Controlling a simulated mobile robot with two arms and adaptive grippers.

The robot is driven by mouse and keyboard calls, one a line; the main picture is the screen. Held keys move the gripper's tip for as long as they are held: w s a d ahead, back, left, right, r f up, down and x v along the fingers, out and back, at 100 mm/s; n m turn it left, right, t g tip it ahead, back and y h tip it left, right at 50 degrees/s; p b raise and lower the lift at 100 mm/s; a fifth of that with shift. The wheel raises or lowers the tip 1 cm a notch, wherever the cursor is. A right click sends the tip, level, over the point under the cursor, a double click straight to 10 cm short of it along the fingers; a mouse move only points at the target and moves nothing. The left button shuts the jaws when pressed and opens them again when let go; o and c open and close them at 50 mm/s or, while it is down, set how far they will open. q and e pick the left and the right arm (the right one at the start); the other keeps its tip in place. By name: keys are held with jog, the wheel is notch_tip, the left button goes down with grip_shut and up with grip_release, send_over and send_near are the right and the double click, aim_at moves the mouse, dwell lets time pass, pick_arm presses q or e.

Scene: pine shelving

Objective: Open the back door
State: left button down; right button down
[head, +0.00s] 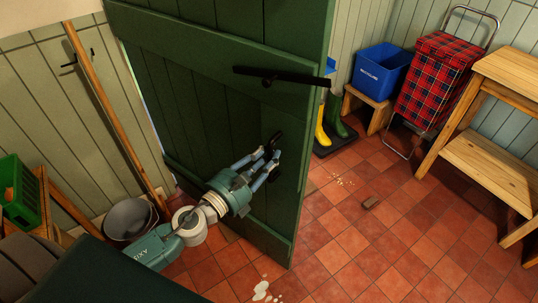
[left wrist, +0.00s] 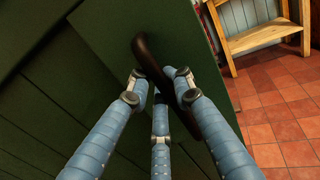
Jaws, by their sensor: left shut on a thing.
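The green plank back door (head: 220,110) stands swung out into the room, its free edge to the right and a thin pale gap along its left edge. A black latch bar (head: 285,76) crosses its upper right part. My left gripper (head: 266,158) is at the door's lower right part, shut on a dark handle (head: 277,139). In the left wrist view, the blue fingers (left wrist: 162,92) close around the dark curved handle (left wrist: 150,62) against the green door (left wrist: 105,40). My right gripper is in neither view.
A broom handle (head: 115,120) leans at left above a grey bucket (head: 130,218). Boots (head: 322,130) on a tray, a blue bin (head: 381,70), a tartan trolley (head: 435,80) and a pine table (head: 500,160) stand right. Tiled floor (head: 400,215) right of the door is mostly clear.

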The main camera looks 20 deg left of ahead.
pick_arm(q)
jog(key=shift+d, duration=0.15)
jog(key=c, duration=1.6)
grip_release()
jog(key=v, duration=1.2)
